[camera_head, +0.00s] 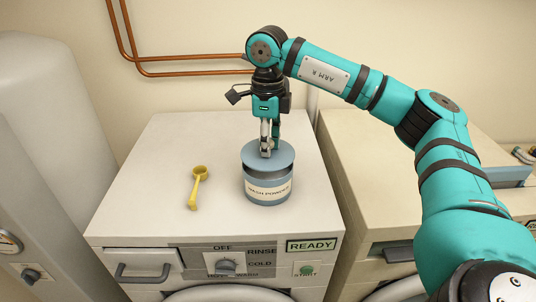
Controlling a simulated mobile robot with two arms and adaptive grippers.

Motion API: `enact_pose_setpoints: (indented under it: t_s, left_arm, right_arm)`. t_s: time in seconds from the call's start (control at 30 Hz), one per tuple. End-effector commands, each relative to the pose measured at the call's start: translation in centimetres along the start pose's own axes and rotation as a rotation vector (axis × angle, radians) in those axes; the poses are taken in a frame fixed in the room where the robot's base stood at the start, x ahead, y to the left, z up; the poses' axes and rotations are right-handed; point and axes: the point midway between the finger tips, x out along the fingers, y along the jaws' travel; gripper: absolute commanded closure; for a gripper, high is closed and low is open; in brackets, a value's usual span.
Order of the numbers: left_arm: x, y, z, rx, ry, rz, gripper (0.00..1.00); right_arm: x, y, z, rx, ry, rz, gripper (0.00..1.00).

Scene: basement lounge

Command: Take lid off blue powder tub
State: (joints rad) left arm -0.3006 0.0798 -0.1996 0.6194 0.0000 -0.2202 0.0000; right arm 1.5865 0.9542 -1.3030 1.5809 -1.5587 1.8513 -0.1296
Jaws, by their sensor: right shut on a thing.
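The blue powder tub (268,197) stands upright on top of the white washing machine, with a pale label reading "WASH POWDER". Its round blue-grey lid (286,155) is over the tub's mouth. My left gripper is not in view.
A yellow scoop (198,187) lies left of the tub on the washing machine top (150,190). A second, cream machine (375,185) stands to the right, under my right arm. Copper pipes (180,73) run along the back wall. A white tank (60,120) stands at left.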

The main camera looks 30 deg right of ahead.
Motion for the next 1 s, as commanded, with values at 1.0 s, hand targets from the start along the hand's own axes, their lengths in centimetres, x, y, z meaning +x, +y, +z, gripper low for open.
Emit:
enact_pose_setpoints:
  t_s: [1.0]
  left_arm:
    - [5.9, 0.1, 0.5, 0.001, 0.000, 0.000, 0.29]
  right_arm:
    - [-2.2, 14.8, -6.4, 0.001, 0.001, -0.001, 1.00]
